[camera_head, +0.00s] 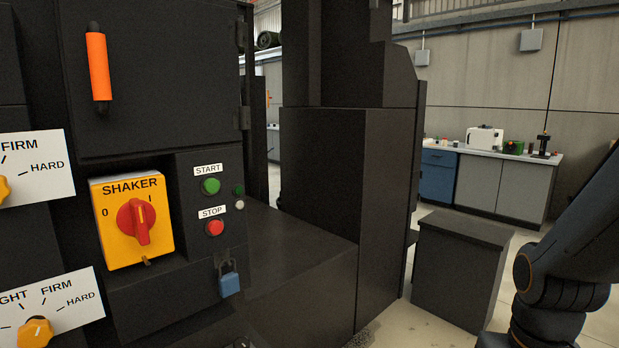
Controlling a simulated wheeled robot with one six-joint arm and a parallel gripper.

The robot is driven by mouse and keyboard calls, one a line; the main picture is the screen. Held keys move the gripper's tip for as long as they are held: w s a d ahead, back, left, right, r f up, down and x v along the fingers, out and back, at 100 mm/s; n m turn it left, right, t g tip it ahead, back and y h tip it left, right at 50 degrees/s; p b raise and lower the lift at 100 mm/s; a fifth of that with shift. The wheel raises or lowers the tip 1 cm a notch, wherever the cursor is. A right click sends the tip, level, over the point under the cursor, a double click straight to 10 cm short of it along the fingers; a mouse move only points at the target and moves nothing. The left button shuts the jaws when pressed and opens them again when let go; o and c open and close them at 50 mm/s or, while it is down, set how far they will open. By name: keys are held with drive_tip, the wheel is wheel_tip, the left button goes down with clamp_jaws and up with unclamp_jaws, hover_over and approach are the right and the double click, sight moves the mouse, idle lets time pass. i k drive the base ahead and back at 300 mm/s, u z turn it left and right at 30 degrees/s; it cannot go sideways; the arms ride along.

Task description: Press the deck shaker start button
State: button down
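The green start button (211,186) sits on the dark control panel under a white label reading START. The red stop button (215,228) is below it under a STOP label. To their left is a yellow switch box (151,253) marked SHAKER, with a red rotary knob (138,222) whose handle looks roughly upright between 0 and I. Part of my arm shows at the right edge, well apart from the panel. My gripper is out of the picture.
A blue padlock (229,284) hangs below the buttons. An orange handle (98,67) is on the cabinet door above. Orange selector knobs (36,332) are at the left. A dark box (462,272) stands on the floor at right, before a workbench (504,187).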

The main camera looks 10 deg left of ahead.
sight(211, 184)
drive_tip(key=z, duration=1.7)
drive_tip(key=k, duration=0.95)
drive_tip(key=u, duration=1.85)
